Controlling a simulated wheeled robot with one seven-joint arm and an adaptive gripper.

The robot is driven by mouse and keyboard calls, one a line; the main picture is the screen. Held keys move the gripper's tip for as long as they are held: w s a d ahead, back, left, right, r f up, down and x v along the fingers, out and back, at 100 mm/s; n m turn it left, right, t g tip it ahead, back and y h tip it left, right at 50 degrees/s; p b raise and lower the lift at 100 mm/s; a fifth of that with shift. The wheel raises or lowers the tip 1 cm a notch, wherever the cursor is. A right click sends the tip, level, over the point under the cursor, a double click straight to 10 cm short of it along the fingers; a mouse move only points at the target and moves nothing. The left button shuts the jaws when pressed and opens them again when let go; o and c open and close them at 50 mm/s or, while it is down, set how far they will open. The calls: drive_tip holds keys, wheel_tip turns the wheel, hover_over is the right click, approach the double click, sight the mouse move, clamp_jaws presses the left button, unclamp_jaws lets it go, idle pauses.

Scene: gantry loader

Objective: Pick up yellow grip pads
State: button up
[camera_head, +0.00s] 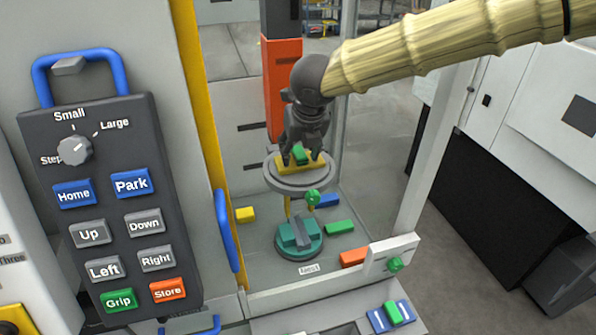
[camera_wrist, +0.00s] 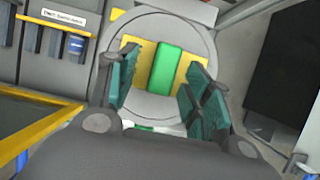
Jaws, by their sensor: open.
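The yellow piece that looks like the grip pads (camera_head: 287,166) lies on a round grey plate (camera_head: 273,181), with a green block (camera_head: 300,154) across its middle. In the wrist view, yellow pads (camera_wrist: 191,73) show on both sides of the green block (camera_wrist: 165,70), on the grey plate (camera_wrist: 152,22). My gripper (camera_head: 303,150) points down just above the plate. In the wrist view, the open teal fingers of my gripper (camera_wrist: 163,90) stand on either side of the yellow and green pieces. Contact cannot be told.
Below the plate stands a teal round fixture (camera_head: 300,248). On the grey floor around it lie a yellow block (camera_head: 245,214), a blue block (camera_head: 328,200), a green block (camera_head: 339,227) and an orange block (camera_head: 354,257). A button pendant (camera_head: 115,200) hangs at left; a pale post (camera_head: 432,150) stands at right.

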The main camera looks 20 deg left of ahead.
drive_tip(key=shift+f, duration=0.1)
drive_tip(key=shift+w+f, duration=0.35)
drive_tip(key=shift+w, duration=0.2)
drive_tip(key=c, duration=0.3)
drive_tip(key=shift+s+r, duration=0.15)
drive_tip(key=shift+s, duration=0.15)
drive_tip(key=c, duration=0.7)
drive_tip(key=shift+w, duration=0.15)
clamp_jaws()
wheel_tip(320, 180, up, 18)
drive_tip(key=b, duration=0.4)
drive_tip(key=s+d+b, duration=0.6)
drive_tip(key=s+d, duration=0.4)
drive_tip(key=s, duration=0.5)
